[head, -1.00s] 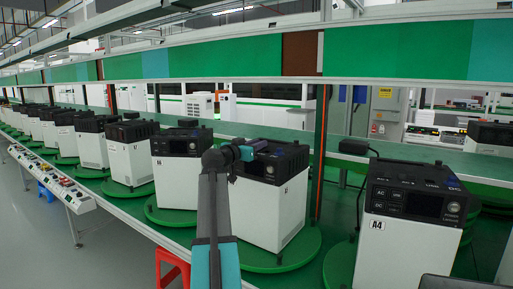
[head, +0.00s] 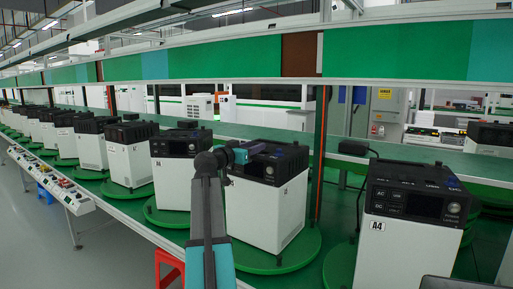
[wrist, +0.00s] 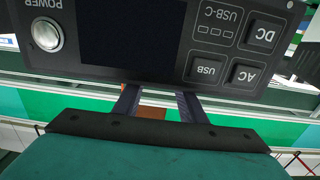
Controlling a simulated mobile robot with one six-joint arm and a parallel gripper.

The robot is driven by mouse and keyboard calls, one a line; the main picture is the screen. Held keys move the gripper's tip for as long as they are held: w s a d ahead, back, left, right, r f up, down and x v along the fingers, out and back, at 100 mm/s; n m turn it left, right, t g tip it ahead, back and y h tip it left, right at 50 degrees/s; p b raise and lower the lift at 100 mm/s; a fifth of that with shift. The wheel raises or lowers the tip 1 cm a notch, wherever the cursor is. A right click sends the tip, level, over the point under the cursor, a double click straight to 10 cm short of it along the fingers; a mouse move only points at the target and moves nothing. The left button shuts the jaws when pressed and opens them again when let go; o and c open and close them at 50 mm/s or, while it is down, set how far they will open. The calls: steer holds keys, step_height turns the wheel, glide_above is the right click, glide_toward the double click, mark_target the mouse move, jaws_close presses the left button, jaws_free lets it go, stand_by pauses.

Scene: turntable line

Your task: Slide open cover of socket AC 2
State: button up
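A white power station with a black top (head: 268,205) stands on a green turntable in front of my arm in the head view. Its control panel (wrist: 225,45) fills the top of the wrist view upside down, with POWER, USB-C, USB, DC and AC labels. An AC button (wrist: 245,74) shows there. I cannot make out a socket AC 2 or its cover in either view. My gripper (wrist: 157,96) has its two dark fingers apart with nothing visible between them. The fingers reach the panel's edge; I cannot tell whether they touch it. In the head view the fingertips are unclear.
Another power station marked A4 (head: 405,235) stands at the right. Several more units line the conveyor to the left. A red stool (head: 170,268) stands below the belt. A brown post with an orange strip (head: 319,150) rises behind the unit in front of me.

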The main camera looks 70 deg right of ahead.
steer(key=b+v, duration=0.1)
steer(key=v, duration=0.9)
steer(key=shift+a, duration=0.35)
steer(key=shift+w, duration=0.1)
